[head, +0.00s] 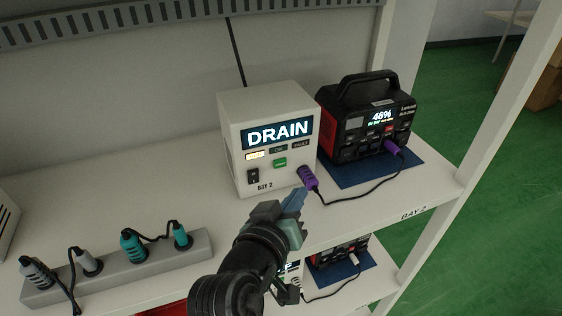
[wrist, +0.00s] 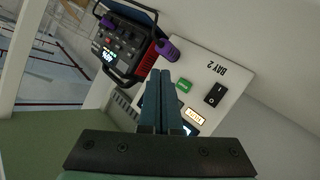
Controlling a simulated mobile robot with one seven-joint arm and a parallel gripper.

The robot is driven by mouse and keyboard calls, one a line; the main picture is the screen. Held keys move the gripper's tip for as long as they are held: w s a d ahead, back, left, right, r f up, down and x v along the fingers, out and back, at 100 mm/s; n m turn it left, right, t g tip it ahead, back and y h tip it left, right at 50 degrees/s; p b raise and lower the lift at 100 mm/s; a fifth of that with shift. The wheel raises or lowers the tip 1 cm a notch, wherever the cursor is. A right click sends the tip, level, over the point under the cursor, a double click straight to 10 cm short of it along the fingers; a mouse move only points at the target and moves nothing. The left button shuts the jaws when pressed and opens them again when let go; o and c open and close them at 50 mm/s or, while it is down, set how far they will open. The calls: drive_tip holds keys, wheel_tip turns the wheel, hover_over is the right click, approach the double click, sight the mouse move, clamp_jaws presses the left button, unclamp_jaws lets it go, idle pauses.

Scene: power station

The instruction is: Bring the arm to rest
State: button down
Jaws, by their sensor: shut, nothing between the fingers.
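My gripper (head: 293,207) is in front of the shelf's front edge, below and in front of a white box. In the wrist view my gripper (wrist: 165,78) has its two fingers together with nothing between them. The white box (head: 232,155) has a lit screen reading DRAIN and the label BAY 2.
A black and red power unit (head: 362,125) reading 46% stands on a blue mat (head: 345,178), cabled to the purple plug. A grey strip (head: 150,262) with several plugs lies at left. A lower shelf holds another unit (head: 335,258). A white post (head: 490,130) stands right.

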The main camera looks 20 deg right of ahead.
idle(0.7)
drive_tip(key=w+a+r+t+y+b, duration=0.15)
drive_tip(key=a+r+t, duration=0.3)
drive_tip(key=r, duration=0.55)
drive_tip(key=a+r+t+y+b, duration=0.25)
drive_tip(key=a+r+t, duration=0.2)
drive_tip(key=r, duration=0.55)
drive_tip(key=s+a+r+n+t+y+b, duration=0.1)
drive_tip(key=s+a+r+t+y, duration=0.1)
drive_tip(key=s+r, duration=0.3)
drive_tip(key=s+a+r+n+t+y+b, duration=0.1)
drive_tip(key=s+a+r+t+y, duration=0.2)
drive_tip(key=r, duration=0.6)
drive_tip(key=s+a+t, duration=0.1)
drive_tip(key=s+t, duration=0.1)
drive_tip(key=s, duration=0.1)
drive_tip(key=shift+a+r+n+y+b, duration=0.15)
drive_tip(key=shift+r+n+y+b, duration=0.15)
drive_tip(key=shift+n+b, duration=0.1)
drive_tip(key=shift+f, duration=0.1)
